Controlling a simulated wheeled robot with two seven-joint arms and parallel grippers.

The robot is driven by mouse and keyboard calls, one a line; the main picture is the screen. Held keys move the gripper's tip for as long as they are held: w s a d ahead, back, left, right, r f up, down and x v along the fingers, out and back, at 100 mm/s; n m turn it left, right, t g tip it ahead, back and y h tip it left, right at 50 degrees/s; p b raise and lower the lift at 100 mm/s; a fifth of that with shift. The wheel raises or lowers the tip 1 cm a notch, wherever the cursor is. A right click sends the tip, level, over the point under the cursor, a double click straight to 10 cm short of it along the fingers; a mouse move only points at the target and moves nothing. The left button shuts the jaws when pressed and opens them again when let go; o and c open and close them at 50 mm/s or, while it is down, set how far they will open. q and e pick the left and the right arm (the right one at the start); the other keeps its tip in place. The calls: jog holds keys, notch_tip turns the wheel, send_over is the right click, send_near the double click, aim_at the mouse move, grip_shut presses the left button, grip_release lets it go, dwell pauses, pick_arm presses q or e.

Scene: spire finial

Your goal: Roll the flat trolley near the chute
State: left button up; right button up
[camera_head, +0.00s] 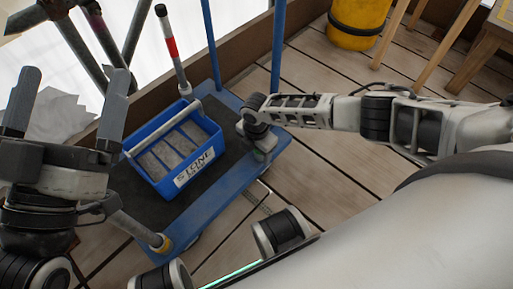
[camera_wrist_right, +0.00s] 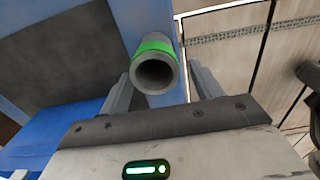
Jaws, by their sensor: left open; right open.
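The flat trolley (camera_head: 232,118) has a dark deck with a blue rim and blue uprights at its far end. A blue crate (camera_head: 184,182) with lettering on its front stands on it, holding grey stone. A short grey tube with a green band (camera_wrist_right: 155,70) stands at the trolley's right side. My right gripper (camera_head: 262,143) is open there, with its fingers (camera_wrist_right: 160,85) on either side of the tube; contact cannot be told. My left gripper (camera_head: 74,85) is open and empty, raised left of the crate. I cannot identify a chute in either view.
Scaffold poles (camera_head: 92,35) and a brown board edge the left side. A yellow bucket (camera_head: 357,22) and wooden legs stand far right. Plank floor between is clear.

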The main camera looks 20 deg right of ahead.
grip_shut()
jog(key=shift+w+d+f+b, duration=0.1)
jog(key=shift+w+d+b, duration=0.15)
jog(key=shift+d, duration=0.4)
jog(key=shift+w+d+r+b, duration=0.1)
jog(key=shift+w+d+b, duration=0.2)
jog(key=shift+d, duration=0.4)
jog(key=shift+w+d+f+b, duration=0.1)
jog(key=shift+w+d+b, duration=0.15)
jog(key=shift+d, duration=0.4)
jog(key=b, duration=0.1)
send_over(280, 128)
jog(key=s+a, duration=0.2)
jog(key=s, duration=0.1)
jog(key=shift+a, duration=0.15)
jog(key=w+d, duration=0.2)
jog(key=d, duration=0.4)
jog(key=shift+w, duration=0.25)
jog(key=shift+c, duration=0.5)
grip_release()
jog(key=shift+o, duration=0.3)
jog(key=shift+s+f, duration=0.1)
